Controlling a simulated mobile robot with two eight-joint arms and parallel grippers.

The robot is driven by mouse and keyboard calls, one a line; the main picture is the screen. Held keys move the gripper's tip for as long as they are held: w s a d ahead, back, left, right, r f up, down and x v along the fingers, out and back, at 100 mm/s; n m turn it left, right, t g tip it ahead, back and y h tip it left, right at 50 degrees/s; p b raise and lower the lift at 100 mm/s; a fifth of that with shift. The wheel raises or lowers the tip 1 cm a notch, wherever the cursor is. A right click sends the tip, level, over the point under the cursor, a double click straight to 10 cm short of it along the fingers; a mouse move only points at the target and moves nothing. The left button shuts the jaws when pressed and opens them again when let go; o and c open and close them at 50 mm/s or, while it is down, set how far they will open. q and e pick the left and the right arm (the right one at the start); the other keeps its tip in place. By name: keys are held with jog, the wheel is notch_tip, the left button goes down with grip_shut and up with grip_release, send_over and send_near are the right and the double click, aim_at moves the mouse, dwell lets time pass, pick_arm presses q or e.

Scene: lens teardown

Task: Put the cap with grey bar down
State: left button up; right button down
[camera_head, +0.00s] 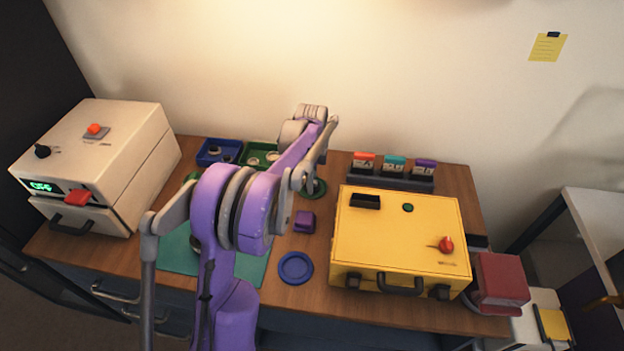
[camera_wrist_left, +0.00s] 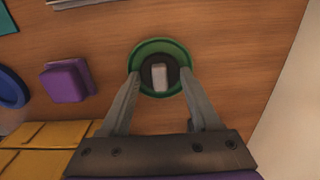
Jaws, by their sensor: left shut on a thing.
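The cap with grey bar (camera_wrist_left: 159,74) is dark and round with a pale grey bar across its top. In the left wrist view it sits within the outline of a round green dish (camera_wrist_left: 153,46). My left gripper (camera_wrist_left: 160,82) has one finger on each side of the cap and is shut on it. I cannot tell whether the cap touches the dish. In the head view the green dish (camera_head: 319,190) is partly hidden by my left arm, and the cap is not clear there. My right gripper is not in view.
A purple block (camera_head: 305,222) and a blue round dish (camera_head: 296,268) lie nearby. A yellow case (camera_head: 400,245) stands to the right, with a rack (camera_head: 390,182) behind it. Blue (camera_head: 219,152) and green (camera_head: 261,154) trays are at the back. A white machine (camera_head: 100,150) stands left.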

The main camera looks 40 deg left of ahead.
pick_arm(q)
jog(key=shift+f, duration=0.1)
jog(key=shift+f, duration=0.15)
jog(key=o, duration=1.3)
notch_tip(320, 180, up, 12)
jog(key=shift+r, duration=0.25)
jog(key=shift+s+f, duration=0.1)
